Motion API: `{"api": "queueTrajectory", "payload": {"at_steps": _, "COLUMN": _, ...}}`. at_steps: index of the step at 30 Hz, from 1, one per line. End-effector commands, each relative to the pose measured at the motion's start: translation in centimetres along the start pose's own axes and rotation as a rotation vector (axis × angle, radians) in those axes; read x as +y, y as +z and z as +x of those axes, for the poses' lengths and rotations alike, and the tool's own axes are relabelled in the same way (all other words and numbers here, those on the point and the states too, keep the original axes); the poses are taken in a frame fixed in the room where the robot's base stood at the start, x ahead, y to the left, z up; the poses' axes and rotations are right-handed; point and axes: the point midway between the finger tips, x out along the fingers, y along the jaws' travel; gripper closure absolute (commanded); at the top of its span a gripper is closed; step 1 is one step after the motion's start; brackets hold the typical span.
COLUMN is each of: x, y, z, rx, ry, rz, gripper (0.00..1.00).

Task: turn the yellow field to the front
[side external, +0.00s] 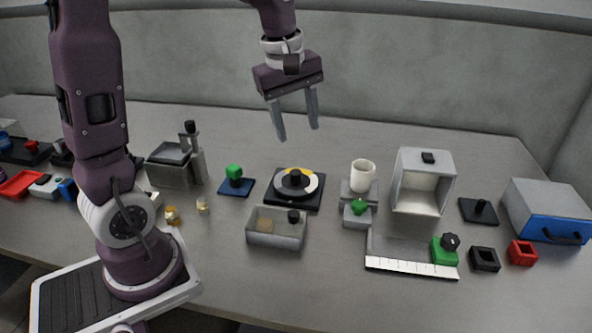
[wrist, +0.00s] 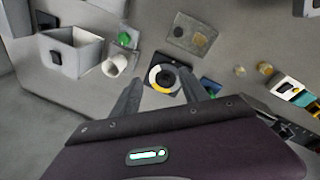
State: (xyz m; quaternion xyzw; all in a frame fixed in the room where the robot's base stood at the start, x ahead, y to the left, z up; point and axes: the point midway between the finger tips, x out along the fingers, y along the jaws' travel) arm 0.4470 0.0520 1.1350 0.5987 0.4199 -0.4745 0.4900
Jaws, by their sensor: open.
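The reel labeller is a round disc (side external: 312,184) with a black centre knob (side external: 295,178) on a dark square base (side external: 273,199). Its rim is mostly white with a yellow field (side external: 300,171) at the side away from the side camera. In the wrist view the yellow field (wrist: 159,89) lies on the disc's lower edge, nearest my fingers. My gripper (side external: 298,134) is open and empty, pointing down, well above the table and over the area behind the disc. Its fingers (wrist: 168,92) show on both sides of the disc in the wrist view, apart from it.
A grey tray (side external: 262,240) with a black knob stands just in front of the disc. A white cup (side external: 362,175) on a grey stand and an open box (side external: 423,182) are to the right.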

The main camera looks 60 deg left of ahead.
Motion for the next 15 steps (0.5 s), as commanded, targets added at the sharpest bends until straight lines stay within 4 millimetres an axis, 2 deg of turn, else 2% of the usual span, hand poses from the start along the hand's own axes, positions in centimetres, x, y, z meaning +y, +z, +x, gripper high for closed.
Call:
{"api": "queueTrajectory", "payload": {"at_steps": 1, "x": 1.3, "y": -2.7, "z": 3.0, "rx": -0.008, "ry": -0.053, "rz": -0.192, "gripper": 0.48}}
{"api": "queueTrajectory", "payload": {"at_steps": 3, "x": 2.4, "y": -6.0, "z": 7.0, "rx": -0.006, "ry": -0.11, "rz": -0.46, "gripper": 0.48}}
{"api": "queueTrajectory", "payload": {"at_steps": 6, "x": 2.8, "y": -9.3, "z": 11.7, "rx": 0.008, "ry": -0.168, "rz": -0.744, "gripper": 0.48}}
{"api": "queueTrajectory", "payload": {"at_steps": 10, "x": 2.6, "y": -11.3, "z": 14.9, "rx": 0.023, "ry": -0.205, "rz": -0.924, "gripper": 0.48}}
{"api": "queueTrajectory", "payload": {"at_steps": 15, "x": 2.0, "y": -11.3, "z": 17.8, "rx": 0.026, "ry": -0.213, "rz": -0.953, "gripper": 0.48}}
